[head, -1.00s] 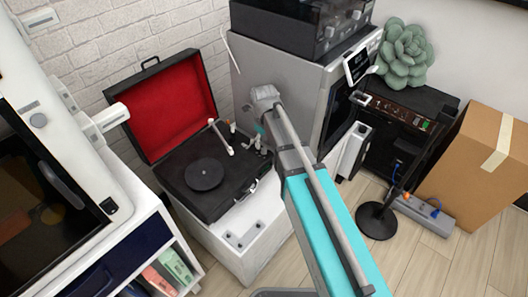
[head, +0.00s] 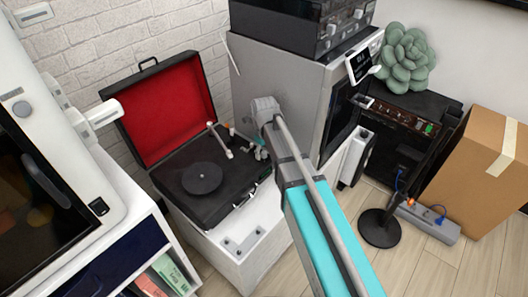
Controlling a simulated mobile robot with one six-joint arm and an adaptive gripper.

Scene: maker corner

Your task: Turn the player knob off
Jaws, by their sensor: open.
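The record player (head: 232,178) is an open black suitcase with a red-lined lid (head: 168,108). It sits on a white cabinet in the head view. Its dark round platter (head: 202,177) and pale tonearm (head: 220,140) show. I cannot make out the player knob; the player's back right part is partly covered by my arm and gripper. My gripper (head: 259,147) is small in the view, at the right edge of the player, partly hidden by my wrist. It is open, and I see nothing held in it. Whether it touches the player, I cannot tell.
A grey machine (head: 290,85) with black equipment (head: 300,22) on top stands close behind my arm. A black amplifier (head: 405,130), a microphone stand (head: 380,225) and a cardboard box (head: 478,160) are at the right. A white-framed machine (head: 62,115) is at the left.

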